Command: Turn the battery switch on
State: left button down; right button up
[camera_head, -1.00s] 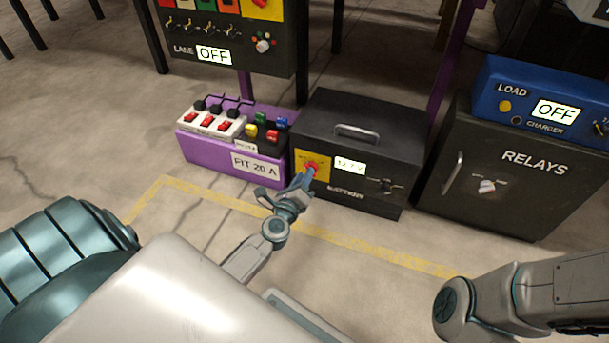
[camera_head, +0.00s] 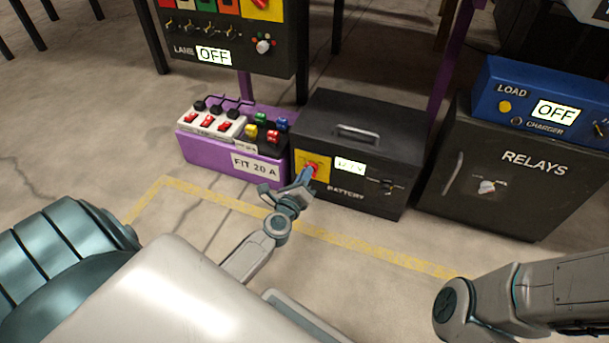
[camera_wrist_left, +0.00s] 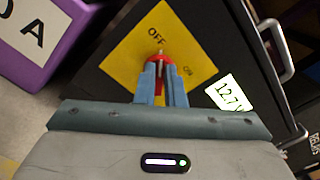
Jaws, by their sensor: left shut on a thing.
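The battery box (camera_head: 345,200) is black with a handle on its lid, standing on the floor in the middle of the head view. On its front is a yellow plate (camera_wrist_left: 125,65) marked OFF and ON, with the red battery switch (camera_wrist_left: 160,62) on it. My left gripper (camera_head: 308,177) is at this switch, its two blue fingers (camera_wrist_left: 161,85) shut on the red knob, partly hiding it. The knob's white mark points up toward OFF. A small display beside the plate (camera_wrist_left: 229,92) reads about 12.7 in the wrist view. My right gripper is out of view.
A purple fuse tray (camera_head: 215,150) labelled FIT 20 A stands left of the battery. A dark RELAYS cabinet (camera_head: 500,190) and blue charger box (camera_head: 500,85) are at right. The LANE panel (camera_head: 185,48) above reads OFF. Open floor lies in front.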

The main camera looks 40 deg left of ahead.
pick_arm(q)
jog(key=shift+w+d+m+p, duration=0.15)
jog(key=shift+m+p, duration=0.75)
jog(key=shift+m, duration=1.95)
jog(key=shift+s+d+m+p, duration=0.2)
jog(key=shift+m+p, duration=0.75)
jog(key=shift+m, duration=1.95)
jog(key=shift+w+d+m+p, duration=0.25)
jog(key=shift+m+p, duration=0.65)
jog(key=shift+m, duration=1.95)
jog(key=shift+f, duration=0.1)
jog(key=c, duration=1.5)
grip_release()
jog(key=shift+s, duration=0.1)
jog(key=p+v, duration=0.1)
jog(key=v, duration=0.9)
jog(key=shift+s+d+p, duration=0.2)
jog(key=shift+s+p, duration=0.1)
jog(key=shift+p, duration=0.05)
